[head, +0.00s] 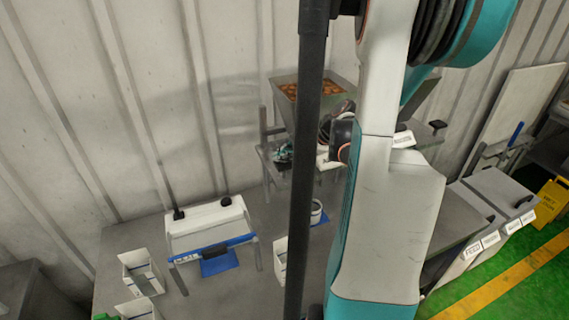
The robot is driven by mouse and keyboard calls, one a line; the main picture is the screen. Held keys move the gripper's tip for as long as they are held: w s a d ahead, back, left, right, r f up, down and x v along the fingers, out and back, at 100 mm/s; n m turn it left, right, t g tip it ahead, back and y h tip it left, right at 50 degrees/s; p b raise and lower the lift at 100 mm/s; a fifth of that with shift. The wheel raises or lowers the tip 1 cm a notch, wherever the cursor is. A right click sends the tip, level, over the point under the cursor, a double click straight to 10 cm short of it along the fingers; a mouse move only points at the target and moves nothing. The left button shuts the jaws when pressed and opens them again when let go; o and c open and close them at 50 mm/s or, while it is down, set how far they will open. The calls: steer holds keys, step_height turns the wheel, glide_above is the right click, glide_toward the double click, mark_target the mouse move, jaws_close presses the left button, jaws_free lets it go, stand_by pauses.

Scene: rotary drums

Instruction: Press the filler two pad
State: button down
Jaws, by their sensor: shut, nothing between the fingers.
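No pad that I can read as filler two shows; labels are too small. A grey hopper (340,90) with orange-brown contents stands on a frame against the wall, and a second grey hopper shape is partly hidden behind my arm.
A grey table (130,240) holds a white machine (205,218) with a blue bar, a blue mat (220,262) and white open boxes (141,272). Grey labelled bins (497,190) and a yellow floor sign (552,200) stand at right, near green floor.

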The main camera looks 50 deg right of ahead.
mark_target(283, 164)
steer(key=shift+f+b, duration=1.3)
steer(key=shift+f, duration=0.1)
stand_by(1.2)
stand_by(0.3)
steer(key=shift+r+p, duration=1.3)
steer(key=shift+r, duration=0.8)
steer(key=shift+r+p, duration=1.6)
steer(key=shift+r, duration=0.9)
steer(key=shift+w, duration=0.1)
